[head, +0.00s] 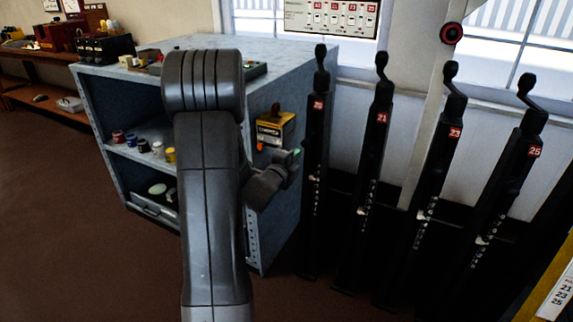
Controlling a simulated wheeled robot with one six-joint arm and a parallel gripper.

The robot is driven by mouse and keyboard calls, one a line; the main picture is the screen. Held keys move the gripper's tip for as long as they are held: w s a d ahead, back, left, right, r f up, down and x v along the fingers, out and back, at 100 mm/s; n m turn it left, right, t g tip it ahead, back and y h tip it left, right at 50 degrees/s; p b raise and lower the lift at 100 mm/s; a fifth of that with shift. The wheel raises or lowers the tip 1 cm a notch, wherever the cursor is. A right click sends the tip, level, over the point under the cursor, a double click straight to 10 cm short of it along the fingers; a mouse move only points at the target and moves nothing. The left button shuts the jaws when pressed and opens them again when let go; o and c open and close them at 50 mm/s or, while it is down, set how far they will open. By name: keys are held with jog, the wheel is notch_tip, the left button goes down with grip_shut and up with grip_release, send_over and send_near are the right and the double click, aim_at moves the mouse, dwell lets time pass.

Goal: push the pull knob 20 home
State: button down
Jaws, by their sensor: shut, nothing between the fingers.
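The lever post with the red plate 20 (318,103) is the leftmost of the black posts, right of the grey-blue cabinet. It stands nearly upright. A black knob (321,51) tops it, and a small pale knob (313,178) sits lower on its front. I cannot tell which is the pull knob, or how far either stands out. My gripper (296,155) is small in view, just left of the post, above and left of the pale knob. It is shut and empty. I cannot tell whether it touches the post. My arm hides part of the cabinet.
More posts, 21 (382,118), 23 (455,133) and 25 (534,152), stand close together to the right. The cabinet (285,75) stands close on the left, with a yellow box (274,130) on its side. Brown floor is open at lower left.

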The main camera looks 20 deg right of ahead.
aim_at(304, 144)
jog(key=shift+x, duration=1.9)
jog(key=b+x, duration=0.2)
jog(key=shift+w+d, duration=0.25)
jog(key=shift+r, duration=0.2)
